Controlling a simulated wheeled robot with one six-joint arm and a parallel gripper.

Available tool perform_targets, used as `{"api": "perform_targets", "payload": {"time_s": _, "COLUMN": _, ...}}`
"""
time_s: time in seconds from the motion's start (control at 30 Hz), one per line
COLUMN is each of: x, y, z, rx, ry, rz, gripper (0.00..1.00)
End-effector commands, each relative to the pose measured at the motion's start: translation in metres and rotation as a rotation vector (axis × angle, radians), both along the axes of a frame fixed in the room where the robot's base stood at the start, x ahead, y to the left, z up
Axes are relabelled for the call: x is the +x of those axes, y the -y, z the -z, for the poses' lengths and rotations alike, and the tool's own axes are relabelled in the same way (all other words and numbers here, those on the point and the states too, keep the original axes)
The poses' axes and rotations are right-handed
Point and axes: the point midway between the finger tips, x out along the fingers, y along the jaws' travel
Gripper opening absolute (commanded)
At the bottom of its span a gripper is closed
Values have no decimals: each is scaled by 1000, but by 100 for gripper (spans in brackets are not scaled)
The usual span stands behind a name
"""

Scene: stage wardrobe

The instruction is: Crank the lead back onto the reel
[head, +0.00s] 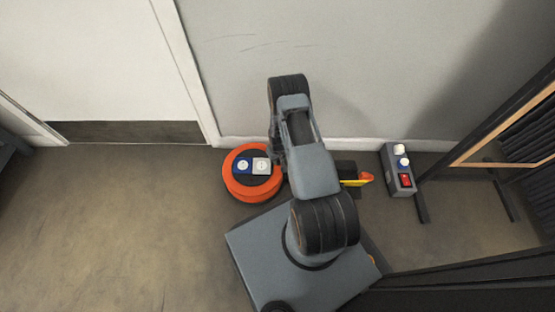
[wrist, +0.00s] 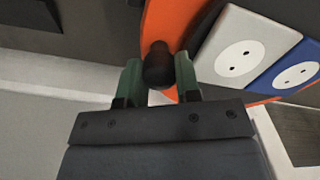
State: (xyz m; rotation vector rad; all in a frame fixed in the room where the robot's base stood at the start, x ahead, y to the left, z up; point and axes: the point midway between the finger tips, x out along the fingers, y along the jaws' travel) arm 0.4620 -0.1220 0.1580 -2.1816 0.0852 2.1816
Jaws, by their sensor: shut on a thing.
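The orange cable reel (head: 232,185) lies on the floor near the wall, left of my arm in the head view. Its face carries a blue socket (head: 243,166) and a white socket (head: 262,166). In the wrist view the reel's orange rim (wrist: 172,22) and both sockets are close on the right. My gripper (wrist: 158,82) has its green fingers shut on the black crank knob (wrist: 157,65) at the reel's edge. In the head view my arm hides the gripper and knob. I cannot make out the lead.
A grey box (head: 399,170) with white knobs and a red switch stands right of my arm by the wall. A yellow-and-black item (head: 354,175) lies between. A wood-framed mirror or rack (head: 510,125) stands at the right. Floor (head: 120,220) at left is clear.

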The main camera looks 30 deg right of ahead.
Motion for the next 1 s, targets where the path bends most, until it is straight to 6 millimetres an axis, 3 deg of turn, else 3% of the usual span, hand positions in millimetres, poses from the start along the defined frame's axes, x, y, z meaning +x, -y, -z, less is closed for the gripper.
{"api": "perform_targets", "payload": {"time_s": 0.03, "x": 0, "y": -1, "z": 0, "rx": 1, "ry": -2, "rz": -3, "gripper": 0}}
{"api": "perform_targets", "payload": {"time_s": 0.07, "x": 0, "y": -1, "z": 0, "rx": 1, "ry": -2, "rz": -2, "gripper": 33}}
{"api": "perform_targets", "payload": {"time_s": 0.17, "x": 0, "y": 0, "z": 0, "rx": 1, "ry": -2, "rz": 0, "gripper": 42}}
{"api": "perform_targets", "payload": {"time_s": 0.4, "x": 0, "y": 1, "z": -1, "rx": 0, "ry": -1, "rz": 3, "gripper": 42}}
{"api": "perform_targets", "payload": {"time_s": 0.53, "x": 0, "y": 1, "z": -13, "rx": 0, "ry": 0, "rz": 2, "gripper": 42}}
{"api": "perform_targets", "payload": {"time_s": 1.0, "x": 1, "y": -1, "z": -105, "rx": 0, "ry": 0, "rz": -1, "gripper": 42}}
